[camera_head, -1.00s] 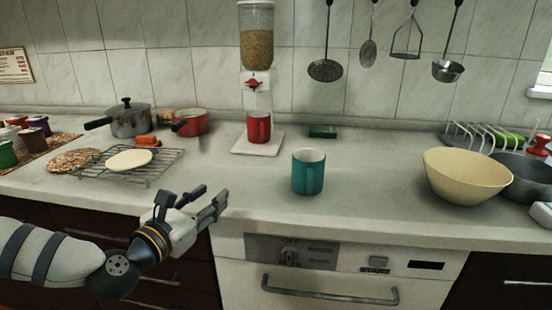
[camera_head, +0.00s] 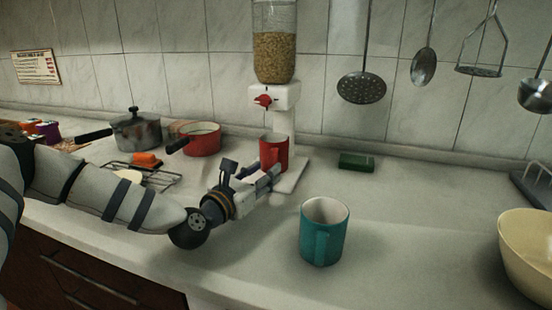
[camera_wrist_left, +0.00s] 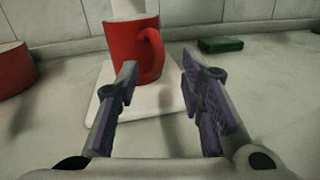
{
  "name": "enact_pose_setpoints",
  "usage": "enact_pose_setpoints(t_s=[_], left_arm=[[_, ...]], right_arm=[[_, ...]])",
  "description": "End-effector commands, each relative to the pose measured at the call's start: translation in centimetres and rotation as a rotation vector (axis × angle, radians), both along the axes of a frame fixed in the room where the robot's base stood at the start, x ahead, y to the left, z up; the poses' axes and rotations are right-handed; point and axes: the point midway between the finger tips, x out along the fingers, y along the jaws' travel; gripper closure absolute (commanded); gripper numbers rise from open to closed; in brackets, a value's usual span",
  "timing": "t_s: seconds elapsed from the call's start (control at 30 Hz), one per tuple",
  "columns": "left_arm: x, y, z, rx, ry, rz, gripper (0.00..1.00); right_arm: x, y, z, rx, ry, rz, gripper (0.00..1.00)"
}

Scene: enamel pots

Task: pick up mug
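A red mug (camera_head: 272,150) stands upright on the white base (camera_head: 292,175) of the grain dispenser. My left gripper (camera_head: 266,176) is over the counter just in front of this mug, open and empty. In the left wrist view the red mug (camera_wrist_left: 118,42) is ahead, a little left of centre, with its handle to the right. The open fingers (camera_wrist_left: 160,82) point toward the handle side; I cannot tell whether they touch it. A teal mug (camera_head: 322,232) stands on the counter to the right of the gripper, its handle facing me. My right gripper is not in view.
The grain dispenser (camera_head: 275,45) rises behind the red mug. A red pan (camera_head: 200,140), a grey pot (camera_head: 135,133) and a wire rack (camera_head: 160,178) are at left. A green block (camera_head: 356,162) lies at the back. A cream bowl (camera_head: 530,250) is at right.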

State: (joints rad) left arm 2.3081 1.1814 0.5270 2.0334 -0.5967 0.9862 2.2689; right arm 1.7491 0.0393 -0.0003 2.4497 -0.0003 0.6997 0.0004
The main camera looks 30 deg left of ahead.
Motion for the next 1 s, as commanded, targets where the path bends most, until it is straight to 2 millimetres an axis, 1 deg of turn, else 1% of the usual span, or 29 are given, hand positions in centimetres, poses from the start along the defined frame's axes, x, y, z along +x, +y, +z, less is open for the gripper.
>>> enact_pose_setpoints(t_s=[0.03, 0.1, 0.2, 0.43, 0.47, 0.5, 0.57, 0.6, 1.0], left_arm=[[1.0, 0.2, -0.2, 0.005, 0.001, -0.001, 0.64], [2.3, 0.5, -0.3, 0.005, 0.001, -0.002, 0.64], [3.6, 0.5, -0.4, 0.002, 0.003, -0.002, 0.64], [3.9, 0.6, -0.2, -0.001, 0.001, -0.001, 0.64], [3.9, 0.6, -0.1, -0.001, 0.001, -0.001, 0.69], [3.9, 0.6, -0.1, 0.000, 0.001, -0.001, 0.78], [3.9, 0.6, -0.1, 0.000, 0.001, -0.001, 0.92], [3.8, 0.6, -0.1, 0.000, 0.001, 0.000, 1.00], [3.9, 0.6, 0.1, 0.000, -0.003, 0.000, 1.00]], right_arm=[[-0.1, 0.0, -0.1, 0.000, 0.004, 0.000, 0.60], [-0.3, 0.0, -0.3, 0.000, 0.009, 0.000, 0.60], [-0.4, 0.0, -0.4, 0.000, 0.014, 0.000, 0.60], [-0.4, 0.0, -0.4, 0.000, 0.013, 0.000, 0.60], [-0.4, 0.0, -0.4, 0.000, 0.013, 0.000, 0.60], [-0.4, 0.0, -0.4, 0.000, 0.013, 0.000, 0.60], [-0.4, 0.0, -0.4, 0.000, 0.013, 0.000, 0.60], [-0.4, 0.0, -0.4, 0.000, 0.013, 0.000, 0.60], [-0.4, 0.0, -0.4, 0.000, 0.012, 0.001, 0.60]])
